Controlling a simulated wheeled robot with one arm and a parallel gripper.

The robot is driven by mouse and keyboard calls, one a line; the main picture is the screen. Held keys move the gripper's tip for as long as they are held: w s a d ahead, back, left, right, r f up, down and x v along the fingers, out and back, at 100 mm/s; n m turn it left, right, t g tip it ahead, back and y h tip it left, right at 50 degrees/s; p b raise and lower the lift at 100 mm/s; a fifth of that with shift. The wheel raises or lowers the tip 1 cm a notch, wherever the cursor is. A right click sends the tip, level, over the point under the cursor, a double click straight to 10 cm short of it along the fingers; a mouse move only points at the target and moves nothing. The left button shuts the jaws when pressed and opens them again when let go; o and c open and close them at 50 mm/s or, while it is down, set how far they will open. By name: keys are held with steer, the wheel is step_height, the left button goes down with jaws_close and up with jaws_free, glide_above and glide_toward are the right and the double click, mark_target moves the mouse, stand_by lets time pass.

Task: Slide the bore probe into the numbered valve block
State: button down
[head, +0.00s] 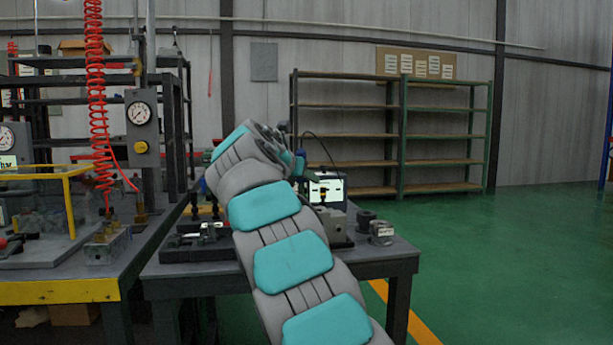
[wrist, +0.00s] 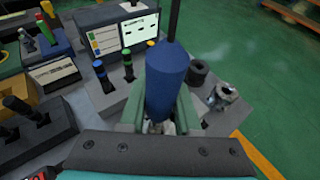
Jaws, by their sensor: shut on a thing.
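My gripper (wrist: 160,108) is shut on the bore probe (wrist: 166,75), which has a thick blue handle and a thin dark rod. The green fingers clasp the handle's sides, and the rod runs to the top edge of the wrist view. In the head view my arm hides most of the gripper and the probe. A grey block (head: 338,224) stands on the table right of my arm and may be the valve block; no number is readable on it. The probe's tip is out of the wrist view, so I cannot tell its place relative to any bore.
Two grey cylindrical parts (head: 366,218) (head: 381,233) sit near the table's right edge. Open green floor lies to the right.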

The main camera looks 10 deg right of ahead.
steer(key=shift+f, duration=0.1)
steer(key=c, duration=0.6)
jaws_free()
steer(key=shift+r+b, duration=0.35)
steer(key=shift+r, duration=0.15)
